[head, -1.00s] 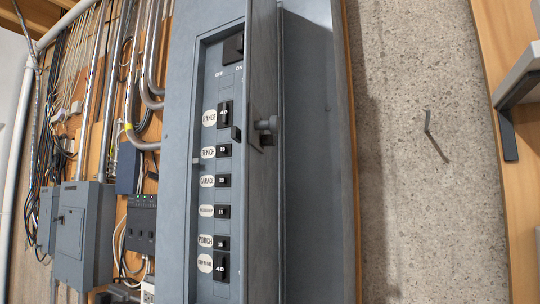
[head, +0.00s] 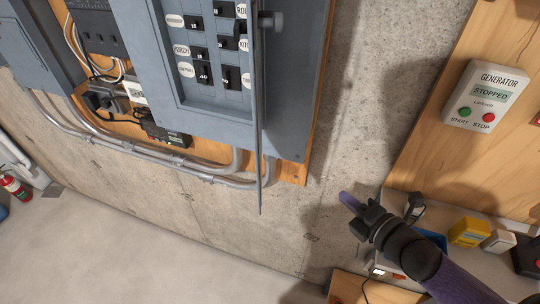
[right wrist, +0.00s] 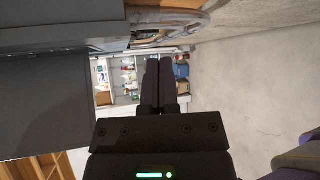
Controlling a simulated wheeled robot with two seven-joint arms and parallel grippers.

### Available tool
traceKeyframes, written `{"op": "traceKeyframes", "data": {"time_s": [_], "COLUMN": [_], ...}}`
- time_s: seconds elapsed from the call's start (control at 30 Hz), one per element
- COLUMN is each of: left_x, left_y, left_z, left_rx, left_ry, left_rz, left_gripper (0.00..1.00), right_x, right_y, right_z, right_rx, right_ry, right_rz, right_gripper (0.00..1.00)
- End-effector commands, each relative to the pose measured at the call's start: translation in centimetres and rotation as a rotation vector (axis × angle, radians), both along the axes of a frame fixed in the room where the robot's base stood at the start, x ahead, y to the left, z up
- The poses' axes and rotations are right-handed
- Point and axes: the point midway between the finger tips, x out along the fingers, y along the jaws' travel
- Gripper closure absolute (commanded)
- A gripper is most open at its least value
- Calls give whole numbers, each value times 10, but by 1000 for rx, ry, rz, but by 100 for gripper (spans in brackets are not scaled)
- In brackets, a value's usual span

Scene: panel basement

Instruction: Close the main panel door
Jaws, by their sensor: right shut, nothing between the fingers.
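The main panel door (head: 259,150) stands open from the grey main panel (head: 290,100). I see it nearly edge-on, as a thin upright strip reaching below the box. A dark latch knob (head: 270,19) shows at its upper part. My right gripper (head: 345,199) is to the right of the door's lower end, apart from it in the picture, shut and empty. In the right wrist view its two dark fingers (right wrist: 158,82) lie together, and a broad dark grey flat surface (right wrist: 45,110), likely the door, fills the left side. My left gripper is not in view.
A generator control box (head: 487,95) is on the wooden board at right. Below it a bench holds a yellow box (head: 469,232) and small items near my right arm. Metal conduit (head: 150,152) runs under the panel. A fire extinguisher (head: 15,187) stands far left.

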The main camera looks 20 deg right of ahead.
Motion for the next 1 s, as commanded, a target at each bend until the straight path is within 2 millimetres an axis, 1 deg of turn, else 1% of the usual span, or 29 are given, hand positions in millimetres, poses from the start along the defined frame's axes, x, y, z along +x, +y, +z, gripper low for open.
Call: {"op": "traceKeyframes", "data": {"time_s": [0.03,0.07,0.1,0.17,0.2,0.3,0.4,0.43,0.57,0.73,0.87,1.0], "left_x": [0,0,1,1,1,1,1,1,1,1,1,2], "left_y": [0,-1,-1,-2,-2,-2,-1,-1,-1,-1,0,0], "left_z": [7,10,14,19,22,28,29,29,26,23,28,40], "left_rx": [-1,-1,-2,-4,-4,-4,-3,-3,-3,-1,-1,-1], "left_ry": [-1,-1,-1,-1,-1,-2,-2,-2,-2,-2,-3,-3], "left_rz": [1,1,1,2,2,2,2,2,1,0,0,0], "left_gripper": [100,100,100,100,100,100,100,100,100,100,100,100], "right_x": [2,1,-2,-13,-23,-48,-62,-64,-63,-54,-47,-40], "right_y": [1,4,8,15,19,23,24,25,39,74,102,130], "right_z": [27,43,64,92,109,137,150,151,151,152,154,156], "right_rx": [-139,-233,-354,-516,-606,-747,-794,-797,-800,-799,-799,-797], "right_ry": [-125,-219,-351,-557,-692,-980,-1136,-1159,-1182,-1183,-1183,-1178], "right_rz": [144,247,382,580,702,929,1034,1048,1055,1051,1048,1048], "right_gripper": [100,100,100,100,100,100,100,100,100,100,100,100]}}
